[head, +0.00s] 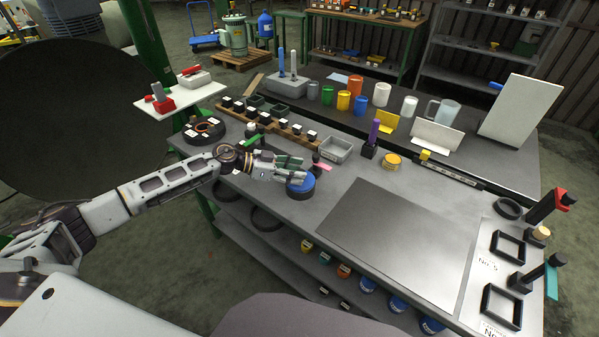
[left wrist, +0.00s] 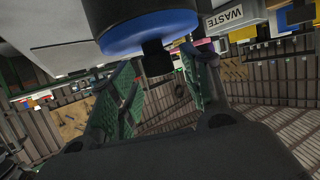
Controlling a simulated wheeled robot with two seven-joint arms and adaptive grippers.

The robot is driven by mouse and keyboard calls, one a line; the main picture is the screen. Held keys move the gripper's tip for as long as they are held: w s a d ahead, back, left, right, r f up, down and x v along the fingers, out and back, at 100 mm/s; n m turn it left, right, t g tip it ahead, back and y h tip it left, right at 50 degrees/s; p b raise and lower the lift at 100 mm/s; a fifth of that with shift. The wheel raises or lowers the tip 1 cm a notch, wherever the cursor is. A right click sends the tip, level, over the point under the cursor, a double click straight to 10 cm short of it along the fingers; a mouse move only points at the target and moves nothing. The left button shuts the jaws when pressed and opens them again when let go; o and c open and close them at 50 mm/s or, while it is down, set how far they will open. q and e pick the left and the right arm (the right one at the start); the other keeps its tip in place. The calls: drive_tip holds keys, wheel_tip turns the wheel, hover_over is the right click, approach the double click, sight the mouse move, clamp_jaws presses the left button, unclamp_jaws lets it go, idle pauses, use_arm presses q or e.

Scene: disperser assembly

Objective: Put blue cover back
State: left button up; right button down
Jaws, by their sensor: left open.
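The blue cover (head: 303,183) is a round blue disc on top of a dark cylindrical body (head: 300,194), near the front edge of the table. My left gripper (head: 294,170) is open, with its green-padded fingers close above the cover. In the left wrist view the blue cover (left wrist: 150,38) has a dark knob (left wrist: 155,58) on it. The knob lies between the open fingers of my gripper (left wrist: 160,90), and I see a gap on both sides. Whether the cover is fully seated on the body is unclear. My right gripper is not in view.
A wooden rack (head: 270,123) with several dark pieces, a grey bin (head: 336,149) and a purple-handled tool (head: 373,138) stand behind the gripper. A bare grey plate (head: 395,235) lies to the right. Square black frames (head: 502,306) stand at the far right.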

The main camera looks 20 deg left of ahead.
use_arm(q)
drive_tip(key=v, duration=1)
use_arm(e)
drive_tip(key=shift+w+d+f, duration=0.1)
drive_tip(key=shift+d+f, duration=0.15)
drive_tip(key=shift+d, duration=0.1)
use_arm(q)
drive_tip(key=shift+a, duration=0.1)
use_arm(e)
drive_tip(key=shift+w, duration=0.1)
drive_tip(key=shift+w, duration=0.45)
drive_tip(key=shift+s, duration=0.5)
